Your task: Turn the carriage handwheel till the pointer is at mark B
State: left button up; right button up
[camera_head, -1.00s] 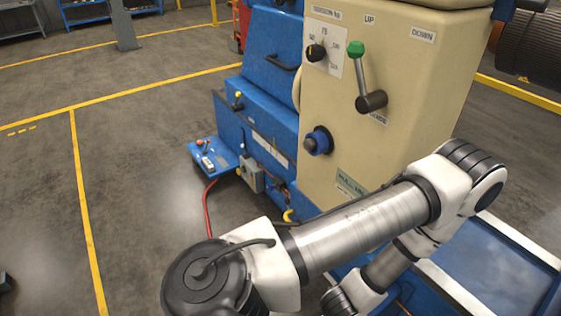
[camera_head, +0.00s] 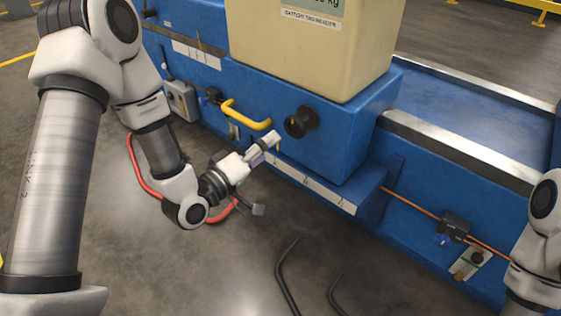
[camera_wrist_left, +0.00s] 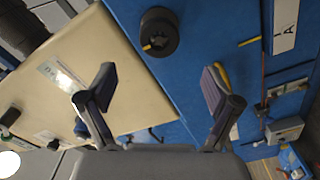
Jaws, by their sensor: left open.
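A black round knob (camera_head: 299,122), which looks like the carriage handwheel, sticks out of the blue carriage front below the cream housing. In the left wrist view the knob (camera_wrist_left: 158,32) carries a small yellow mark and lies beyond the fingers. A thin yellow pointer (camera_wrist_left: 249,41) ends near a white scale plate (camera_wrist_left: 286,25) lettered A. The plate (camera_head: 315,187) also shows in the head view, with unreadable letters; I cannot make out mark B. My left gripper (camera_head: 266,148) is open and empty, left of and below the knob, apart from it. My right gripper is out of view.
A yellow handle (camera_head: 245,115) sits on the blue front left of the knob, close to my left gripper.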

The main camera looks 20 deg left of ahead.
aim_at(292, 129)
pick_arm(q)
jog(key=x, duration=0.8)
jog(key=shift+w+d+b, duration=0.15)
jog(key=shift+w+b, duration=0.1)
jog(key=shift+b, duration=0.05)
jog(key=shift+s, duration=0.1)
jog(key=c, duration=1.3)
jog(key=shift+c, duration=0.2)
